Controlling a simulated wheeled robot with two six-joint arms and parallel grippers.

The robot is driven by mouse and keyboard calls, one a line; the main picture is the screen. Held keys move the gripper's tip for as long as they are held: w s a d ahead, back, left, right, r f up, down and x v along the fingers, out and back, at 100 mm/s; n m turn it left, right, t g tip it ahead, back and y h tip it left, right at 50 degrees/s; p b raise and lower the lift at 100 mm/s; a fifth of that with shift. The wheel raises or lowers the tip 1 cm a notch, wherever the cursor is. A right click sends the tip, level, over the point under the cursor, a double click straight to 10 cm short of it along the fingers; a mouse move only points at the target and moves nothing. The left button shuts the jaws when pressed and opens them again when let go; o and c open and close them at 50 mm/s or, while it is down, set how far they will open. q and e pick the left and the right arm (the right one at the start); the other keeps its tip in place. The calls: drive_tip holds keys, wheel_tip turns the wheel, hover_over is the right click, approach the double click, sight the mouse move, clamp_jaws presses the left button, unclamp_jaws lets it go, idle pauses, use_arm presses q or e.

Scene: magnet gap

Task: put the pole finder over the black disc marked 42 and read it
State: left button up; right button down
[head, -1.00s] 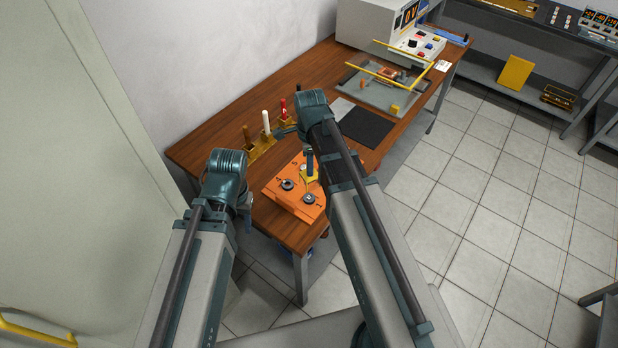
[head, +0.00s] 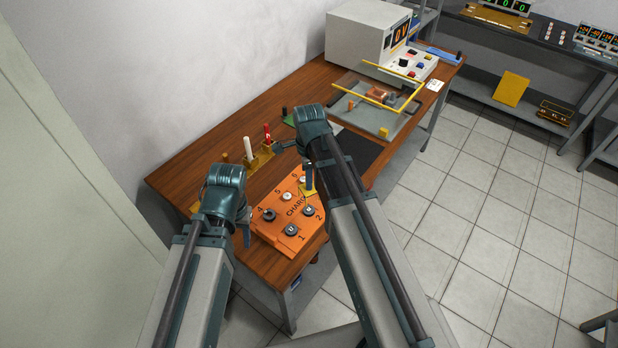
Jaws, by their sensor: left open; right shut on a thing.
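An orange board (head: 270,238) lettered CHARGE lies at the near end of the wooden bench, with numbered places. Dark discs sit at place 4 (head: 268,215), place 1 (head: 291,230) and place 2 (head: 308,211). I cannot read a 42 on any of them. My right gripper (head: 309,190) is shut on a small yellow piece, which looks like the pole finder, at the board's upper right edge. The arm hides much of it, and I cannot tell its height. My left gripper (head: 246,238) is open, at the board's left edge, partly hidden by its own arm.
A yellow rack (head: 262,160) with upright white and red handles stands behind the board. A dark mat (head: 358,149) lies right of my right wrist. Farther back are a grey tray with yellow rails (head: 372,118) and a white instrument (head: 358,38).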

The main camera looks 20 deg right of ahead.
drive_tip(key=shift+f+b, duration=2.65)
drive_tip(key=shift+f, duration=0.05)
idle(0.5)
wheel_tip(320, 180, up, 6)
drive_tip(key=p, duration=0.6)
